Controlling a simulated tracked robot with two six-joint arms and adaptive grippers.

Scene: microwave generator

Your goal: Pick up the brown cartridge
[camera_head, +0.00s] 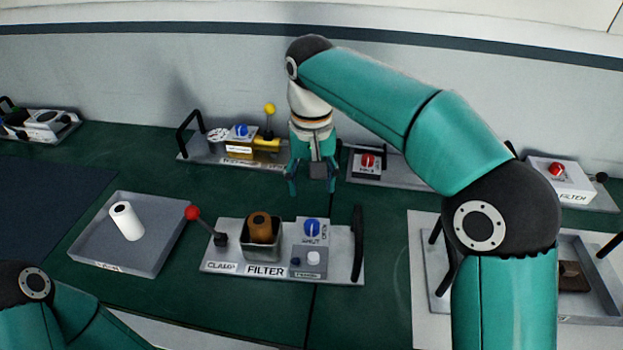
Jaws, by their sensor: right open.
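The brown cartridge (259,227) stands upright in the square holder of the filter module (284,271), near the middle of the table. Its lower part is hidden by the holder's wall. My right gripper (313,190) is open, points down and is empty, above and behind the filter module, a little right of the cartridge. It is apart from the cartridge. My left arm shows at the lower left, but its gripper is out of view.
A lever with a red knob (192,212) rises left of the cartridge, and a black handle (357,243) stands at the module's right end. A grey tray (95,247) holds a white cartridge (126,221). Behind stands a panel with a yellow-knobbed lever (269,109).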

